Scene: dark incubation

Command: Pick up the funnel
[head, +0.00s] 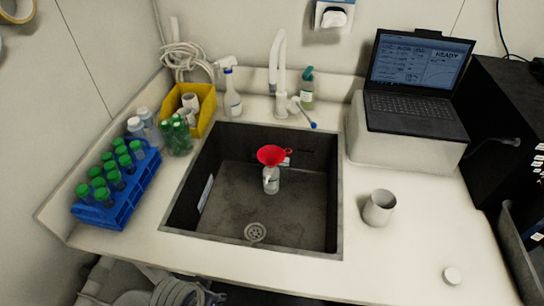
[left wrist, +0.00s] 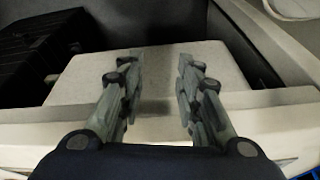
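The red funnel (head: 271,155) sits in the mouth of a clear bottle (head: 271,181) with a pale label. The bottle stands upright inside the dark sink (head: 232,217), in the middle of the head view. Neither gripper shows in the head view. In the left wrist view my left gripper (left wrist: 158,75) is open and empty, its two fingers apart. It points at a pale block-like surface, and the funnel is not in that view. My right gripper is in neither view.
A faucet (head: 281,75) stands behind the sink. A blue rack (head: 119,188) of green-capped tubes and a yellow bin (head: 207,107) are left. A metal cup (head: 379,208), a small white lid (head: 452,275) and a laptop (head: 415,105) are right. The counter's front right is mostly clear.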

